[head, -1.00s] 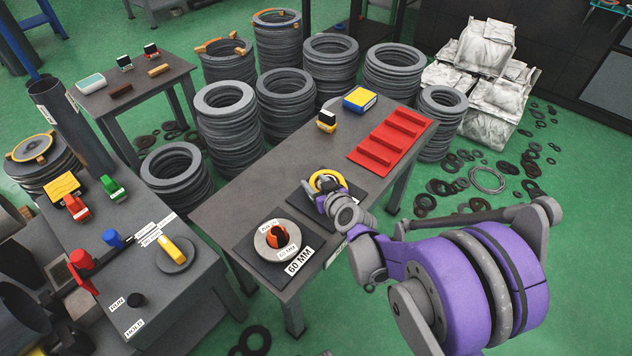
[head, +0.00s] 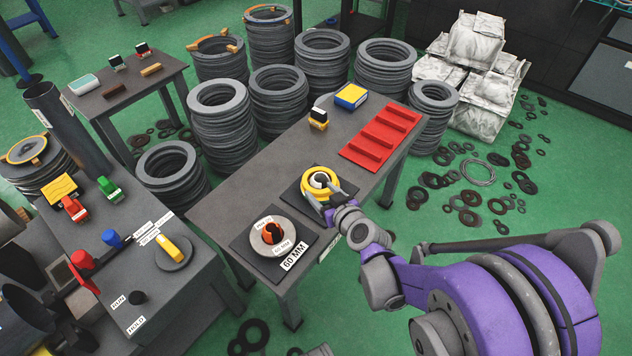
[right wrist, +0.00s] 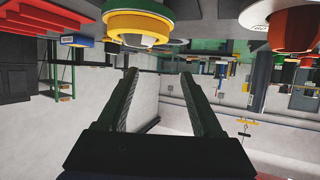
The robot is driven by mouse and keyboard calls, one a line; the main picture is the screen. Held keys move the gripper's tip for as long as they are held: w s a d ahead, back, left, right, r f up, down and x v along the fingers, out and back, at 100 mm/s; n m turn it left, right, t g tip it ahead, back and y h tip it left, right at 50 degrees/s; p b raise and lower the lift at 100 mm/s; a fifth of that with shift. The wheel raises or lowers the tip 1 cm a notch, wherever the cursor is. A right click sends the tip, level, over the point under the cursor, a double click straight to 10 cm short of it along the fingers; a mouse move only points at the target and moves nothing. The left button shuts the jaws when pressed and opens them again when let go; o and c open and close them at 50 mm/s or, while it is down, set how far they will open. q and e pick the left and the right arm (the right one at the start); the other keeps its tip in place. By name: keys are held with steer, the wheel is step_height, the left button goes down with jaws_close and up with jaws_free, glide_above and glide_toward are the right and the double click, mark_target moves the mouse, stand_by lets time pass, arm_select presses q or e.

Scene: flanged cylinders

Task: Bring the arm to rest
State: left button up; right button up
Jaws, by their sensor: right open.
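My right gripper (head: 326,198) is open, with its fingers spread at the near side of a yellow flanged cylinder (head: 308,188). The cylinder stands on a dark square plate on the long table, with a pale round core at its top. In the right wrist view the two fingers of my right gripper (right wrist: 160,82) have nothing between them. The yellow cylinder (right wrist: 140,24) shows upside down beyond them there. My left gripper is not in view.
The long table (head: 232,190) also holds a red slotted rack (head: 380,137), a yellow-and-blue box (head: 351,96) and a small yellow-black block (head: 318,118). Stacks of grey rings (head: 222,115) stand close behind it. The left bench (head: 165,290) carries knobs and coloured stamps.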

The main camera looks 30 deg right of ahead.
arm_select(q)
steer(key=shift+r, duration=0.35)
arm_select(e)
steer(key=shift+v, duration=1.05)
steer(key=shift+a, duration=0.1)
steer(key=s+a+n+g+y, duration=0.1)
steer(key=s+a+g+y, duration=0.25)
steer(key=s+a, duration=0.5)
steer(key=s+a+f+g+h, duration=0.1)
steer(key=s+g, duration=0.2)
steer(key=s, duration=0.3)
steer(key=s+a+g+h, duration=0.1)
steer(key=s+g+h, duration=0.1)
steer(key=s, duration=0.3)
arm_select(q)
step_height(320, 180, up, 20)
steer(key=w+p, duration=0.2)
steer(key=p, duration=1.6)
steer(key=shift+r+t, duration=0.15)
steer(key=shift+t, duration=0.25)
arm_select(e)
step_height(320, 180, up, 20)
steer(key=w, duration=0.1)
